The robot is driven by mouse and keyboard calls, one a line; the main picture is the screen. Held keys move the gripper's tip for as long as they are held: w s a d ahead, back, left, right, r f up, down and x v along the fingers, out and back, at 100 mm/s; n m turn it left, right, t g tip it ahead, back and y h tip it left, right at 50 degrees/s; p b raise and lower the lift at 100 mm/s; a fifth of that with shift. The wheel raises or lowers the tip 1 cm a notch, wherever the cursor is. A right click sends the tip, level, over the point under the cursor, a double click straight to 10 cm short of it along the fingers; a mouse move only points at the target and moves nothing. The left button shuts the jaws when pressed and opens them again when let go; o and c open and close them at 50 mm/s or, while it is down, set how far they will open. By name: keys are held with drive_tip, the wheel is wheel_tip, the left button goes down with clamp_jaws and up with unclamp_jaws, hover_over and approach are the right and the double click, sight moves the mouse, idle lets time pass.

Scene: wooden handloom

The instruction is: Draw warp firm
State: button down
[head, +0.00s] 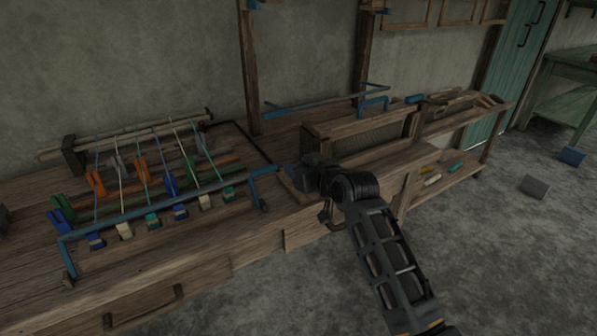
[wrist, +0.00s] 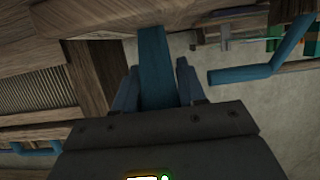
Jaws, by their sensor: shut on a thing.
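The warp shows in the head view as several coloured strands (head: 120,178) running from a pale rod (head: 130,134) at the back to a blue bar (head: 150,212) at the front. Coloured clips and small blocks sit along the strands. My gripper (head: 300,177) is at the right of this bar, low over the loom's front edge. In the wrist view my gripper (wrist: 156,88) is shut on a blue handle (wrist: 155,58), which stands between its two fingers. My wrist hides most of the handle in the head view. I cannot tell how tight the strands are.
A wooden frame with a fine reed-like panel (head: 370,135) stands right of my gripper. A blue rod (head: 325,100) crosses behind it. A lower shelf (head: 440,182) holds small coloured pieces. The grey floor (head: 490,260) at the right is mostly clear, with a grey block (head: 535,187) on it.

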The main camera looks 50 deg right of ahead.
idle(0.3)
drive_tip(key=c, duration=1)
unclamp_jaws()
drive_tip(key=shift+s, duration=0.1)
drive_tip(key=v, duration=0.7)
drive_tip(key=shift+s+r, duration=0.15)
drive_tip(key=shift+s, duration=0.15)
drive_tip(key=shift+a, duration=0.1)
